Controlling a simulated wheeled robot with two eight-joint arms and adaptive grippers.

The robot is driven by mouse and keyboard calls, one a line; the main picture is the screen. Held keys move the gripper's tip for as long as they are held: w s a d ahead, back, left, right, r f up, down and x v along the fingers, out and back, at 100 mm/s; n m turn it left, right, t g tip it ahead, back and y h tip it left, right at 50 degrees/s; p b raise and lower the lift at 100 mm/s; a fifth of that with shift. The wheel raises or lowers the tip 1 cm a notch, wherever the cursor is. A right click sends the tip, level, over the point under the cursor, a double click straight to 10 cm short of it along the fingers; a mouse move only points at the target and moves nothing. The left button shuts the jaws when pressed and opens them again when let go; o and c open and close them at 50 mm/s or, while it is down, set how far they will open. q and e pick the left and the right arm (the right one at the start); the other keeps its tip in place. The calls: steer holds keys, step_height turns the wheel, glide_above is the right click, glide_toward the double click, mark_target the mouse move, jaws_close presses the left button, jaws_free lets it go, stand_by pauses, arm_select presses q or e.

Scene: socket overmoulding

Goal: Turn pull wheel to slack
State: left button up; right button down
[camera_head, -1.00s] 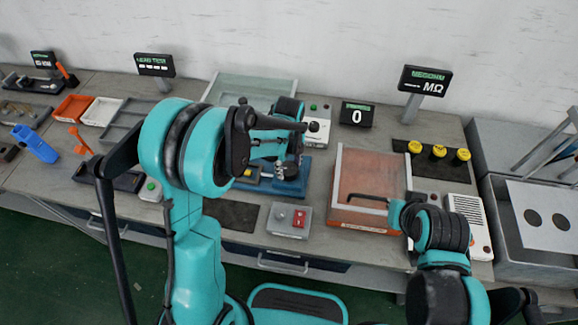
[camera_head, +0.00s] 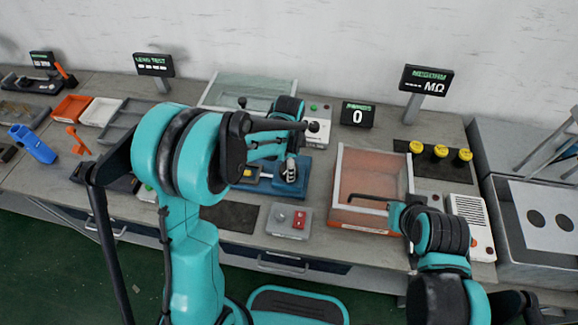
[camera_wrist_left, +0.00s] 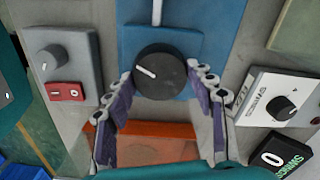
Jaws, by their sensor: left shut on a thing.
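The pull wheel (camera_wrist_left: 158,73) is a round dark knob with a white pointer mark, on a blue machine (camera_wrist_left: 215,30) in the left wrist view. Its mark points to the upper left of that view. My left gripper (camera_head: 290,171) is at the blue machine (camera_head: 316,177) in the head view. In the left wrist view, its two purple-padded fingers stand on either side of the wheel, shut on it. In the head view, the gripper and forearm largely hide the wheel. My right arm is at the right, but its fingers cannot be made out.
A grey switch box (camera_head: 289,222) with a red switch stands in front of the blue machine. A white control box (camera_head: 319,122) and a display reading 0 (camera_head: 357,115) stand behind. An orange-fronted clear-lidded box (camera_head: 372,178) is to the right.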

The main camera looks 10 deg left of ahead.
arm_select(q)
steer(key=n, duration=0.4)
steer(key=shift+n, duration=0.3)
steer(key=n, duration=0.5)
steer(key=shift+b, duration=0.3)
steer(key=n, duration=0.5)
steer(key=shift+n, duration=0.4)
steer(key=n, duration=2)
steer(key=shift+n+b, duration=0.3)
steer(key=shift+n, duration=0.1)
steer(key=n, duration=0.4)
steer(key=shift+n, duration=0.4)
